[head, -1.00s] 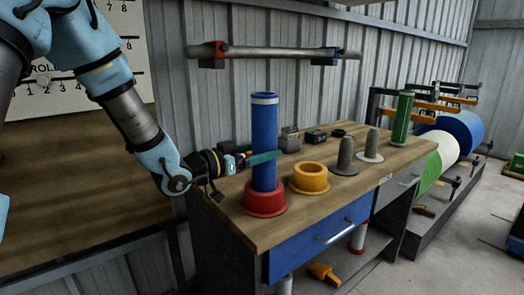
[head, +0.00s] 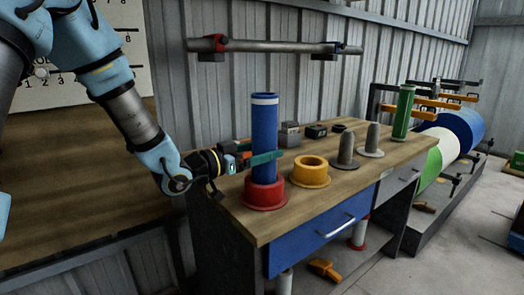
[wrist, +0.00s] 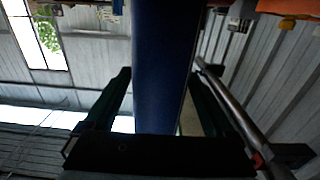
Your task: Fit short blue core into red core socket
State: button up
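The blue core (head: 264,125), a tall tube with a white band near its top, stands upright in the red core socket (head: 265,200) at the near left of the bench. Its lower end is hidden inside the socket's collar. My gripper (head: 264,158) reaches in from the left, with its dark green fingers on either side of the core, above the socket. In the wrist view the blue core (wrist: 160,70) fills the space between the fingers, with narrow gaps showing beside it near the palm. The gripper looks open around the core.
A yellow socket (head: 310,175) stands right of the red one. Two grey pegs (head: 347,150) and a green core (head: 403,112) stand farther right on the wooden bench (head: 240,222). Small dark boxes lie behind. A grey bar (head: 275,47) hangs on the wall above.

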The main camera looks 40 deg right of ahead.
jog(key=shift+o, duration=0.6)
jog(key=a+b, duration=0.1)
jog(key=a, duration=0.9)
jog(key=shift+w+a, duration=0.35)
jog(key=shift+a, duration=0.05)
jog(key=w+a+f+n+t+y+p, duration=0.3)
jog(key=w+a+n+t+y+p, duration=0.4)
jog(key=w+a+y, duration=0.7)
jog(key=a+n+y+p, duration=0.15)
jog(key=a+n, duration=0.45)
jog(key=a, duration=1)
jog(key=s+a+r+n+g+y+p, duration=0.2)
jog(key=s+a+n+g, duration=0.2)
jog(key=s+a, duration=0.3)
jog(key=s, duration=0.3)
jog(key=shift+s+a+r, duration=0.3)
jog(key=shift+s, duration=0.1)
